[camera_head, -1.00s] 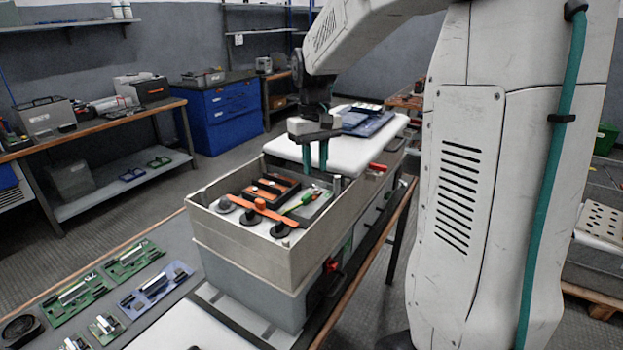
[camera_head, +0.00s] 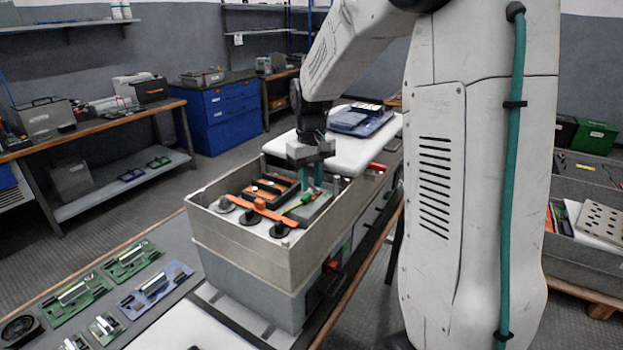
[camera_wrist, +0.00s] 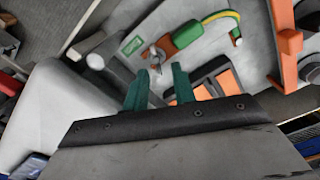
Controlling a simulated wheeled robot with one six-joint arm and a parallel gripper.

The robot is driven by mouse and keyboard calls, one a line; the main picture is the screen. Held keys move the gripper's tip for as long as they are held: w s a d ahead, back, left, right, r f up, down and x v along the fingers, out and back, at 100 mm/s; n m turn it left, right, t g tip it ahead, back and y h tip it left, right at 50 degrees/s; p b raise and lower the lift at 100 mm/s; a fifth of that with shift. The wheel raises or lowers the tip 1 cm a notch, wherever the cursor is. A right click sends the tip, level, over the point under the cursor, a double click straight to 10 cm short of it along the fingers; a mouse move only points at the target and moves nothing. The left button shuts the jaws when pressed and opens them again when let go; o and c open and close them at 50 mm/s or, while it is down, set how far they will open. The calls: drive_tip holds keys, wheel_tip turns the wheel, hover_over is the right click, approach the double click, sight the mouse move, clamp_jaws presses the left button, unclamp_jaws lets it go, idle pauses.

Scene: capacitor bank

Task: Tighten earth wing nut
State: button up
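In the wrist view, a small grey metal piece that looks like the wing nut (camera_wrist: 157,56) stands on the pale panel beside a green cable end (camera_wrist: 187,33). A green-and-yellow cable (camera_wrist: 222,15) curves right from it. My gripper (camera_wrist: 160,88) has two teal fingers spread apart, with nothing visible between them; the nut shows just beyond the tips. In the head view, my gripper (camera_head: 311,182) points down over the far right part of the open grey capacitor box (camera_head: 245,255), near the green cable end (camera_head: 304,198). The nut cannot be made out there.
The box's raised walls surround an orange bar (camera_head: 258,208) over black terminals, left of my gripper. A white surface with a blue tray (camera_head: 362,124) lies behind. A red-ended handle (camera_head: 376,167) stands to the right. Circuit boards (camera_head: 75,299) lie on the left bench.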

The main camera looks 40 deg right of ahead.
clamp_jaws()
drive_tip(key=m, duration=0.4)
drive_tip(key=shift+s+d, duration=0.1)
drive_tip(key=shift+d, duration=0.3)
drive_tip(key=shift+s+d+m, duration=0.1)
drive_tip(key=shift+m, duration=0.95)
drive_tip(key=shift+s+d+m, duration=0.1)
drive_tip(key=shift+m, duration=0.95)
drive_tip(key=shift+r, duration=0.1)
unclamp_jaws()
